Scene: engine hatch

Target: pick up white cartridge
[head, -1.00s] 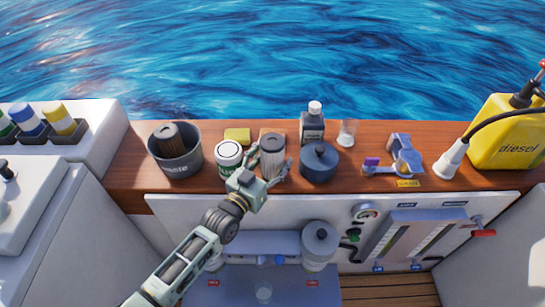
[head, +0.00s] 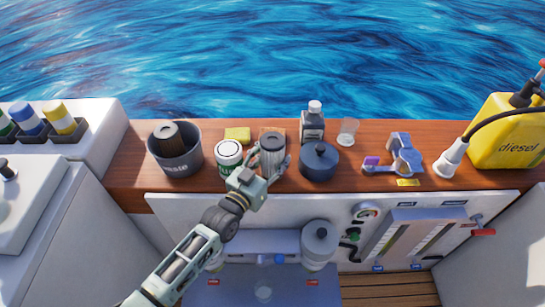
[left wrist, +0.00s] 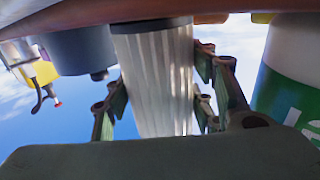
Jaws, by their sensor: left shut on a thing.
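The white cartridge (head: 272,143) is a pleated cylinder with dark end caps, upright at the middle of the wooden ledge. My left gripper (head: 271,159) reaches it from the front and is shut on it, one finger on each side. In the left wrist view the pleated white side of the cartridge (left wrist: 155,80) fills the space between the fingers (left wrist: 158,105), its dark end close to the wood. I cannot tell whether it touches the ledge. My right gripper is not in view.
A green-and-white can (head: 229,155) stands close on the left, a dark blue pot (head: 319,163) close on the right. The waste bin (head: 190,165) is farther left. The wooden ledge (head: 124,172) is clear at far left.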

